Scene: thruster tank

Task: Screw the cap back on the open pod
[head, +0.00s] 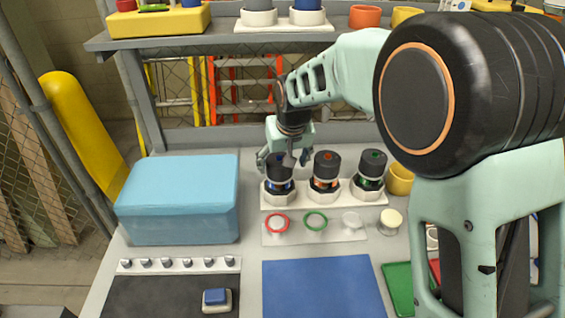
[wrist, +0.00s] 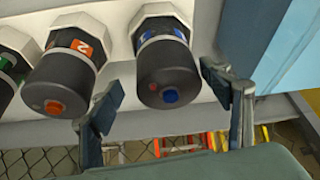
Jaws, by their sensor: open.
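Three dark pods stand in a row in white hexagonal holders on the bench. The left pod, with a blue dot (head: 280,177), is under my gripper (head: 285,158); it also shows in the wrist view (wrist: 165,72). My gripper is open, with its fingers on either side of the blue-dot pod's dark cap (wrist: 168,85). Whether the fingers touch the cap I cannot tell. The orange-dot pod (head: 326,166) is in the middle and the green-dot pod (head: 371,164) on the right; both have dark tops. In the head view my gripper partly hides the blue-dot pod's top.
In front of the pods is a pale plate (head: 300,236) with a red ring, a green ring and a white knob. A cream knob (head: 390,221) stands beside it. A blue box (head: 180,198) is on the left. A shelf (head: 225,40) with pots runs behind.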

